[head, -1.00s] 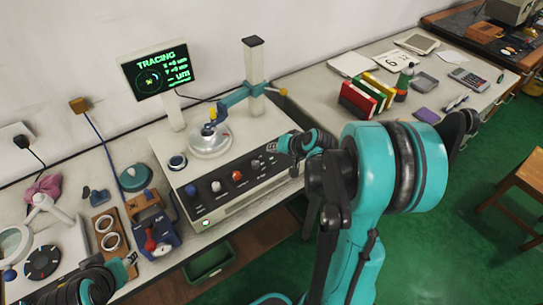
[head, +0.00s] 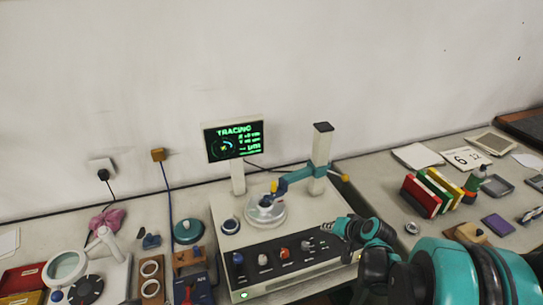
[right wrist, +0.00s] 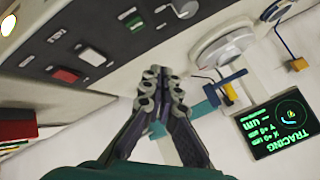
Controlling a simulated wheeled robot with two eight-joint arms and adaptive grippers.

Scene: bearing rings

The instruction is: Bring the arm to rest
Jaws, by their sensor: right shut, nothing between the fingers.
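My right gripper (head: 328,226) is at the right front corner of the measuring machine (head: 262,268), by its front panel of knobs. It is empty, and its fingers are together in the right wrist view (right wrist: 160,75). My teal right arm fills the bottom right of the head view. My left gripper is out of view.
The machine carries a round table with a ring (head: 265,211), a teal probe arm on a post (head: 321,160) and a lit "TRACING" screen (head: 234,139). Coloured books (head: 422,196) stand to the right. Two white rings on a wooden board (head: 150,280) and a magnifier lie left.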

